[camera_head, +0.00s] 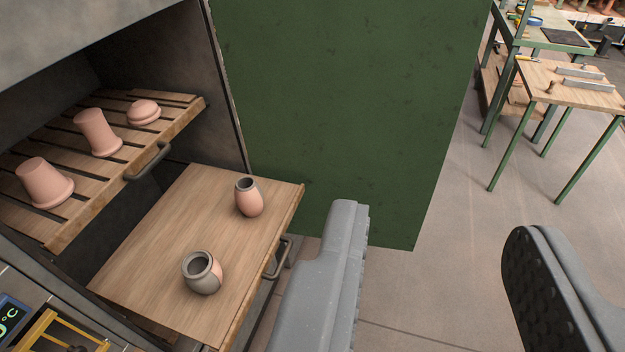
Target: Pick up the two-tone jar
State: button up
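Two jars stand upright on a pulled-out wooden board at the lower left. The farther jar (249,198) is slimmer, with a dark grey-brown top and a pink lower body.
A slatted shelf (185,118) with several pink clay pieces sits above and left of the wooden board (150,255). A green panel (340,110) stands behind. A digital display (10,318) is at lower left. A workbench (570,85) stands far right. Open floor lies between.

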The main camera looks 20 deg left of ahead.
aim_at(249, 198)
jog(key=z, duration=0.1)
jog(key=i, duration=1.1)
jog(key=u, duration=0.55)
